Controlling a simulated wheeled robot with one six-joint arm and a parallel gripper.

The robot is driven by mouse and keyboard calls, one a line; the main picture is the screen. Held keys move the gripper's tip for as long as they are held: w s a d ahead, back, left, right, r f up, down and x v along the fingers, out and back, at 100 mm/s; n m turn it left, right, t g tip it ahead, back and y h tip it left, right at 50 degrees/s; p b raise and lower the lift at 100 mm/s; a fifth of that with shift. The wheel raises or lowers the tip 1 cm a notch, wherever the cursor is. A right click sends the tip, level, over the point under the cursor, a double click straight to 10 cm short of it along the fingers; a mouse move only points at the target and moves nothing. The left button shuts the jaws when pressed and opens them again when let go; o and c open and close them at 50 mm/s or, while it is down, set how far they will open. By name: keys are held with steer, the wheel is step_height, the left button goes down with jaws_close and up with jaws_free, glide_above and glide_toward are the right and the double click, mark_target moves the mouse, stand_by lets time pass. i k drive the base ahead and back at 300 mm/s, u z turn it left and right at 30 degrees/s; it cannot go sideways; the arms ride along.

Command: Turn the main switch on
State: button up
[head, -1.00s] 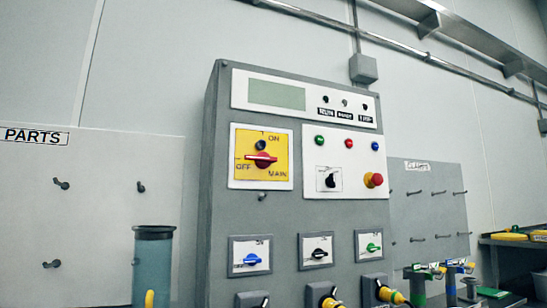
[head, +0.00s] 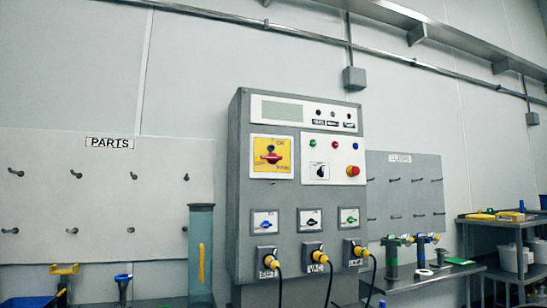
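The main switch (head: 271,158) has a red handle on a yellow plate at the upper left of the grey control cabinet (head: 243,200). Its handle looks roughly level, but its exact setting is too small to read. A dark round part sits just above the handle. Nothing covers the switch. My gripper is not in view.
Below are blue, black and green knobs, then yellow plugs (head: 313,253) with hanging black cables. A red button (head: 353,171) is at right. A tall clear tube (head: 201,255) stands left of the cabinet; a shelf (head: 425,278) with tools is at right.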

mark_target(272, 158)
steer(key=u, duration=0.65)
steer(key=i, duration=1.25)
steer(key=z, duration=0.05)
